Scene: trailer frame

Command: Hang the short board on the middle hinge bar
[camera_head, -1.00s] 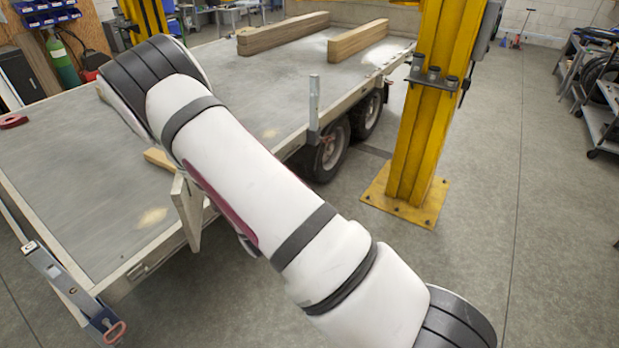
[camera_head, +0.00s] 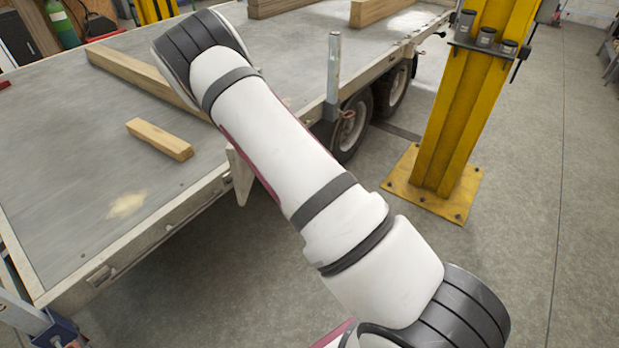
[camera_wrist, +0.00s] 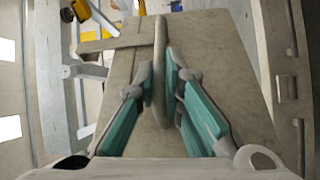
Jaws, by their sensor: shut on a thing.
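My gripper shows in the wrist view (camera_wrist: 160,85), its teal fingers shut on a thin, pale grey upright piece that I take to be part of the short board (camera_wrist: 160,45). A wide pale surface lies behind it; I cannot tell whether it belongs to the board. In the head view my arm hides the gripper; a pale panel end (camera_head: 239,176) shows below the arm, beside the trailer's near side edge. An upright metal post (camera_head: 333,75) stands on that side. I cannot tell which part is the middle hinge bar.
The trailer bed (camera_head: 60,190) carries a short wooden block (camera_head: 160,138), a long beam (camera_head: 130,72) and more timber (camera_head: 380,12) at the back. A yellow column (camera_head: 455,130) stands on the floor to the right. The floor between column and trailer is clear.

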